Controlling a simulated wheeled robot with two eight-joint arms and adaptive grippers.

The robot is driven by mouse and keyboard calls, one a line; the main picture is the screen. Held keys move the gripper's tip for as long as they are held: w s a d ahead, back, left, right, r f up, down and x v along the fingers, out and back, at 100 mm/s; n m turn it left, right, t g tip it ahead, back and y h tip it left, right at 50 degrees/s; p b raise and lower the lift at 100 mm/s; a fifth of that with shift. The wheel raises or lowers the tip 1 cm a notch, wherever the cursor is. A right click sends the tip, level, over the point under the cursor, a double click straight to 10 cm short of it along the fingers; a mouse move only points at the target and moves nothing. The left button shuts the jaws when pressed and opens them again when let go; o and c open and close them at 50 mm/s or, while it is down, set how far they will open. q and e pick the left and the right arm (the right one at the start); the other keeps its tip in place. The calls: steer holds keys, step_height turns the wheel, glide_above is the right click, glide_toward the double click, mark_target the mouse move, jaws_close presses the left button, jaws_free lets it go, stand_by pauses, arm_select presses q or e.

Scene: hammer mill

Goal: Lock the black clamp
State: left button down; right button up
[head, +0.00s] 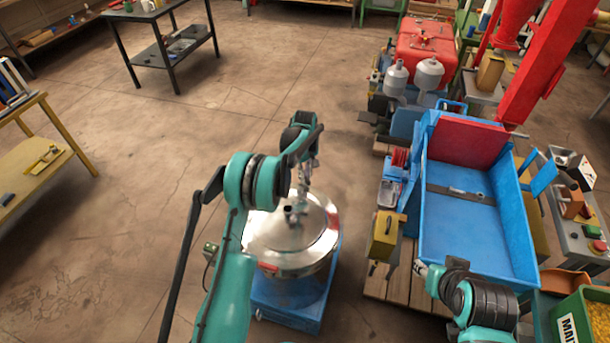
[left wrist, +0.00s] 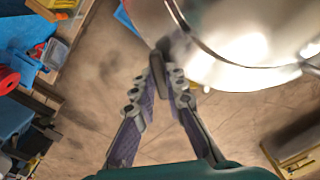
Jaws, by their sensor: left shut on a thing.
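A shiny silver round drum (head: 295,240) with a lid stands on a blue base (head: 290,303) in front of me. It fills the upper right of the left wrist view (left wrist: 230,50). My left gripper (head: 303,186) reaches down over the drum in the head view. In the left wrist view its fingers are closed around the black clamp (left wrist: 159,72), a dark narrow piece at the drum's rim. Much of the clamp is hidden between the fingertips. My right gripper (head: 421,268) is small at the lower right, near the blue bin; its fingers are too unclear to read.
A yellow table (head: 30,165) is at far left. Floor left of and behind the drum is clear.

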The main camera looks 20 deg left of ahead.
arm_select(q)
steer(key=m, duration=0.5)
steer(key=shift+m, duration=0.3)
steer(key=m, duration=0.5)
stand_by(0.4)
steer(key=c, duration=1.6)
jaws_free()
steer(key=shift+o, duration=0.2)
step_height(320, 180, up, 12)
